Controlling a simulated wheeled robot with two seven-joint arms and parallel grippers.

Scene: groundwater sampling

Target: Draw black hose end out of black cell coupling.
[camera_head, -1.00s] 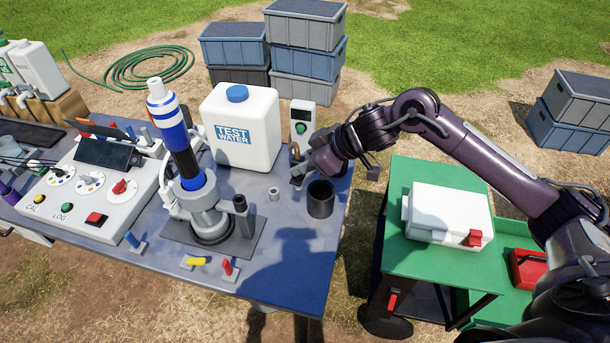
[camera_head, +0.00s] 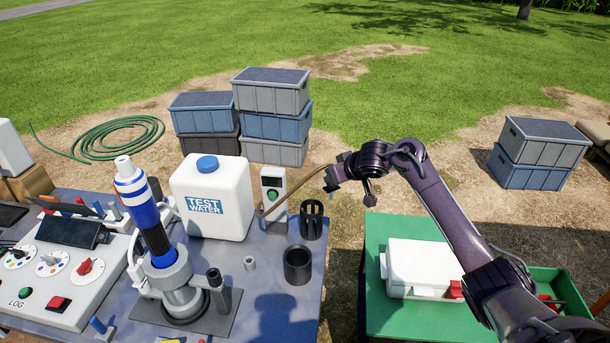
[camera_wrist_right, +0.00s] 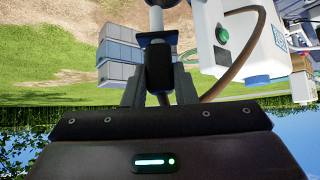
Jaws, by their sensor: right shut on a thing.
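My right gripper (camera_head: 335,178) is raised in the air above and behind the table's right end. In the right wrist view it is shut on a dark, block-like hose end (camera_wrist_right: 158,72). A brown hose (camera_head: 290,188) runs from near the white pump box up to the gripper; it also curves past in the wrist view (camera_wrist_right: 239,66). The grey flow cell (camera_head: 178,290) stands on the table with a blue-white probe upright in it. A dark upright stub (camera_head: 215,279) stands at its right side. I cannot tell for sure which part is the black coupling. My left gripper is out of view.
A slotted black holder (camera_head: 312,222) and an open black cup (camera_head: 297,265) stand on the table's right end. The TEST WATER canister (camera_head: 210,202) and pump box (camera_head: 273,188) stand behind. A green cart (camera_head: 385,240) with a white case is right of the table.

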